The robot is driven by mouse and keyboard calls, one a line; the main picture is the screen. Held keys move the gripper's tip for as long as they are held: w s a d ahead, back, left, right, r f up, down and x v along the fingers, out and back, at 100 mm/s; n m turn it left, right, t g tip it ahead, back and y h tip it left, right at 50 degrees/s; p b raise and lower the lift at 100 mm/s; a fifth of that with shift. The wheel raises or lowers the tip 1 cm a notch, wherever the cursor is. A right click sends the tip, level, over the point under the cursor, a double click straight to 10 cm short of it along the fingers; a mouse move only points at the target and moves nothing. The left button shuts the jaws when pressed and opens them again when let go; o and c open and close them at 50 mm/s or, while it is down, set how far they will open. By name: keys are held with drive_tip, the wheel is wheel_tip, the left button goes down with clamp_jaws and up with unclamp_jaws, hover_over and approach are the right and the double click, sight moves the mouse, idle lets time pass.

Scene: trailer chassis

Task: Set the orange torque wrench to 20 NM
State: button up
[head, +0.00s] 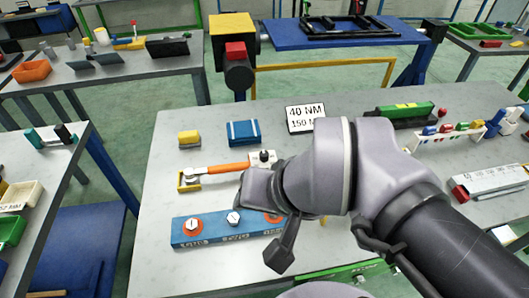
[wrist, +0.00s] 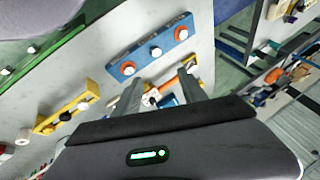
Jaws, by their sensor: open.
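The orange torque wrench (head: 214,170) lies on the grey bench in the head view. Its handle end is at a yellow holder (head: 188,184), and its dark head end is by a small block near my arm. My gripper (wrist: 162,78) is open in the wrist view, fingers apart. Parts of the wrench (wrist: 188,64) show small between and beyond the fingers, partly hidden by them. A blue block with orange and white dials (head: 230,228) lies in front of the wrench. It also shows in the wrist view (wrist: 150,50). Any setting on the wrench is too small to read.
A sign reading "40 NM" (head: 305,118) stands behind the wrench. A blue box (head: 243,133) and a yellow block (head: 189,138) sit on the bench. A green tool (head: 404,112) and a grey-white box (head: 488,183) are to the right. My arm covers the bench's middle.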

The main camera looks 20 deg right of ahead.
drive_tip(key=w+d+r+m+g+p, duration=0.1)
drive_tip(key=w+d+r+m+p, duration=0.2)
drive_tip(key=w+r+m, duration=0.35)
drive_tip(key=m+g+y+p, duration=0.1)
drive_tip(key=m+g+p, duration=0.2)
drive_tip(key=m+p, duration=0.25)
hover_over(264, 153)
drive_tip(key=s, duration=0.7)
wheel_tip(264, 153, down, 3)
drive_tip(key=w+d+f+m+y+p, duration=0.1)
drive_tip(key=w+d+f+m, duration=0.4)
drive_tip(key=d+f, duration=0.15)
drive_tip(key=b+x, duration=0.1)
drive_tip(key=x, duration=0.4)
drive_tip(key=b+x, duration=0.2)
drive_tip(key=x, duration=0.4)
drive_tip(key=b+x, duration=0.1)
drive_tip(key=x, duration=0.4)
drive_tip(key=shift+s+a+f+b, duration=0.15)
drive_tip(key=shift+s+a+b, duration=0.1)
drive_tip(key=shift+b, duration=0.1)
clamp_jaws()
